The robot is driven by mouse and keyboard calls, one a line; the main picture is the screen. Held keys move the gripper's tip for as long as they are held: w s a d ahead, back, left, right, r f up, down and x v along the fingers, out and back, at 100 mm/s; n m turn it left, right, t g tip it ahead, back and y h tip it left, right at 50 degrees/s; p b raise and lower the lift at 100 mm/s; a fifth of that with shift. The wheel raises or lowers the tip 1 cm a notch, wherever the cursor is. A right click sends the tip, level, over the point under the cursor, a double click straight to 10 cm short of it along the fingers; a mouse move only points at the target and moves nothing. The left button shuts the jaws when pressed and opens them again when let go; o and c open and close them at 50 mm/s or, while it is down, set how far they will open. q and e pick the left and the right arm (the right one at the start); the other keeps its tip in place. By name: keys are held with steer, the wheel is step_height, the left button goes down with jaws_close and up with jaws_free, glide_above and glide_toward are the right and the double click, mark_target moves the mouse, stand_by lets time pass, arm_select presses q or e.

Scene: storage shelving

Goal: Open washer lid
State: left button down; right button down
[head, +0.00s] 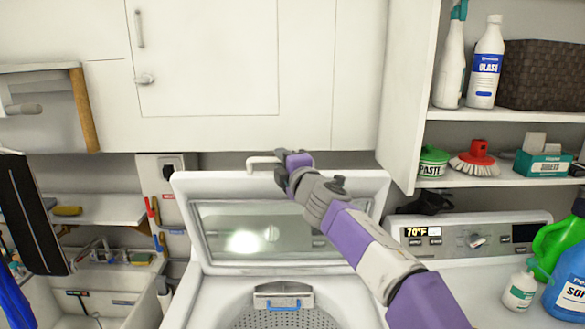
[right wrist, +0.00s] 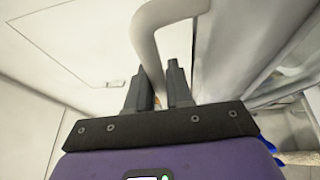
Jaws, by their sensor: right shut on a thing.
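The white washer lid (head: 230,187) stands raised at the back of the washer (head: 205,300), with its glass panel facing me and the drum opening exposed below. A pale bent handle (head: 263,161) shows at the lid's top edge. My right gripper (head: 281,174) is at that handle, its arm reaching across the lid from the lower right. In the right wrist view, the dark fingers of the right gripper (right wrist: 155,88) are shut on the handle (right wrist: 148,42), which curves up between them. My left gripper is not in view.
White cabinets (head: 205,60) hang close above and behind the lid. A control panel (head: 470,238) is at right, with bottles (head: 570,290) in front. Open shelves (head: 500,115) hold cleaning supplies. A sink (head: 105,290) is at left.

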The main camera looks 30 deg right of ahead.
steer(key=shift+a+f, duration=0.1)
steer(key=c, duration=1.1)
jaws_free()
steer(key=shift+s, duration=0.1)
steer(key=s+b, duration=0.2)
steer(key=s, duration=0.5)
steer(key=shift+s+a+f, duration=0.2)
steer(key=shift+a+f, duration=0.05)
steer(key=shift+f, duration=0.05)
